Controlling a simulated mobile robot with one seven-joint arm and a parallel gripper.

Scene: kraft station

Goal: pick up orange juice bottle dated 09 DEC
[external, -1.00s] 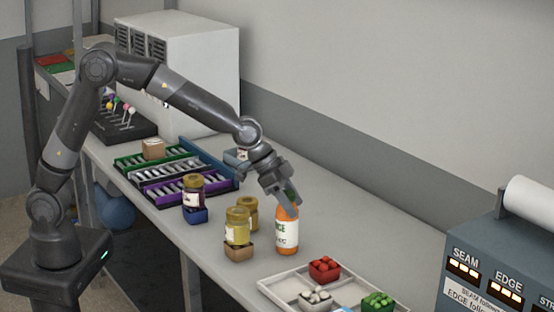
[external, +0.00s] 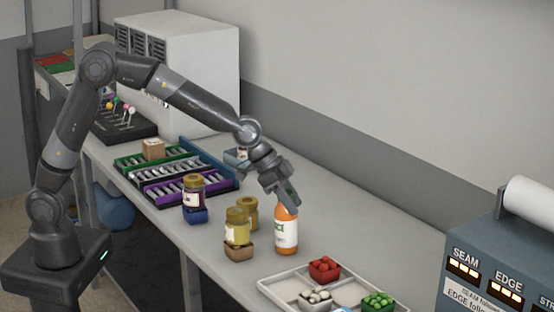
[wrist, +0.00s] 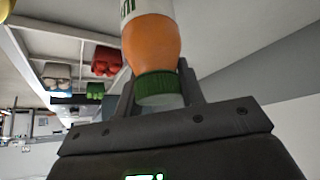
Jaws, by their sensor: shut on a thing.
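The orange juice bottle (external: 286,236) stands upright on the table in the external view, with a white label whose date I cannot read. In the wrist view the bottle (wrist: 152,45) shows its orange body and green cap, with the cap between the two fingers. My gripper (external: 286,199) reaches down to the bottle's top and is shut on it. In the wrist view my gripper (wrist: 158,92) has one finger on each side of the cap. The bottle's base appears to be at table level.
Yellow-lidded jars (external: 237,225) stand close to the left of the bottle, some on small blocks. A white divided tray (external: 275,287) with red, white and green punnets lies in front. Colored racks (external: 170,175) lie behind left. The table right of the bottle is clear.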

